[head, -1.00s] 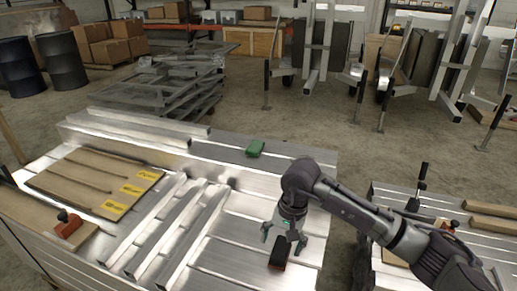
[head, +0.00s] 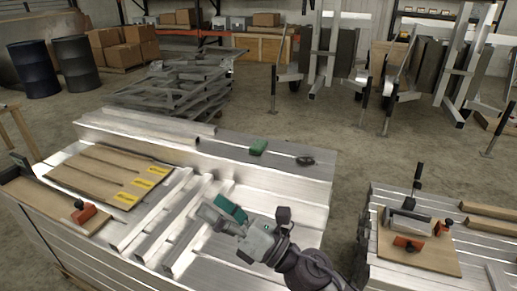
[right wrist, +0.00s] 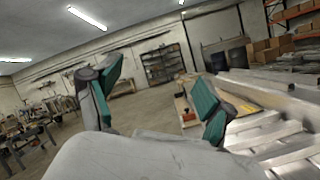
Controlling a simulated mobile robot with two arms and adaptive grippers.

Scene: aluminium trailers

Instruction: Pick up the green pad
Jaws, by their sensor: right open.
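My left gripper is not in view.
A small dark object (head: 305,160) lies right of the pad. Metal rails (head: 165,222) and a brown board with yellow labels (head: 105,175) are on the left. A second metal bed (head: 385,270) with a clamped board stands at the right, across a floor gap.

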